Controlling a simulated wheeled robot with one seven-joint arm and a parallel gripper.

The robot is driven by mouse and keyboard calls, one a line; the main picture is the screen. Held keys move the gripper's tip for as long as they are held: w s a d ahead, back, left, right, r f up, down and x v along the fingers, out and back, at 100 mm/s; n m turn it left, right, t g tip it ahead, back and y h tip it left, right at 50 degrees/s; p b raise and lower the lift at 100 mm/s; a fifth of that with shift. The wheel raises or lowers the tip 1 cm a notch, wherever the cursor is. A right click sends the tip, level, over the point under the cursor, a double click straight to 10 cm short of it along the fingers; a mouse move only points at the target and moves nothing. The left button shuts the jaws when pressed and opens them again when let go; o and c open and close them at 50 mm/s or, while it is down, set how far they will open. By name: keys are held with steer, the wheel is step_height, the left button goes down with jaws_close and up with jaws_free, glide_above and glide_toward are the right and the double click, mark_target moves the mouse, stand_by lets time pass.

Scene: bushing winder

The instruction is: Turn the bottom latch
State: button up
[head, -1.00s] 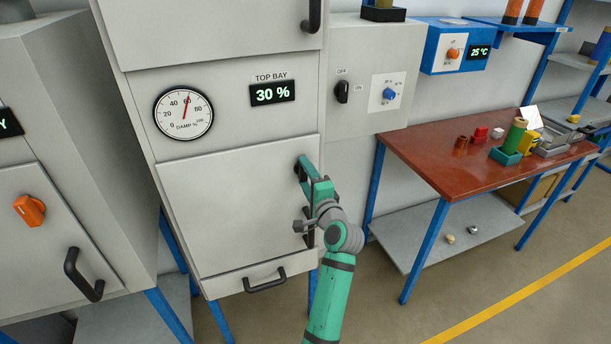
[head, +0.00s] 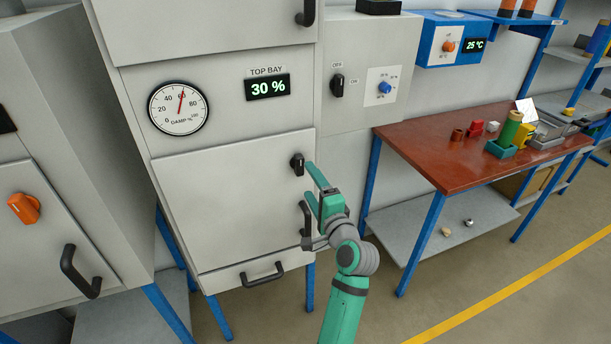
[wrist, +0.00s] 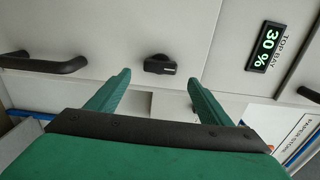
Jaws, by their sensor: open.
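The bottom latch is a small black knob (head: 297,164) near the upper right corner of the lower cabinet door (head: 235,205). In the wrist view the latch (wrist: 159,65) shows ahead of the gap between my fingers, with nothing gripping it. My gripper (head: 314,184) is green and open, just to the right of and below the latch in the head view, apart from it. Both fingers show in the wrist view (wrist: 157,85), spread and empty.
A black vertical door handle (head: 304,218) sits below the latch, partly behind my gripper. A drawer handle (head: 262,275) is lower down. The dial gauge (head: 178,108) and display (head: 268,87) are above. A red-topped table (head: 440,165) stands to the right.

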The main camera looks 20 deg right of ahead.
steer(key=shift+s, duration=1.6)
steer(key=s+a+f+n+g+h, duration=0.1)
steer(key=s+a+f+n, duration=0.35)
steer(key=s+f, duration=0.65)
steer(key=s+a+f+n+g+h, duration=0.25)
steer(key=s+a+f, duration=0.35)
steer(key=s+f, duration=0.45)
steer(key=s+a+n+y, duration=0.1)
steer(key=s+a+n, duration=0.4)
steer(key=s, duration=0.7)
steer(key=s+a+r+n+y, duration=0.1)
steer(key=s+a+n, duration=0.4)
steer(key=s, duration=0.8)
steer(key=a+t+y, duration=0.1)
steer(key=a, duration=0.2)
steer(key=shift+a+r+n, duration=0.15)
steer(key=shift+r+n, duration=0.1)
steer(key=shift+n, duration=0.15)
steer(key=shift+c, duration=0.5)
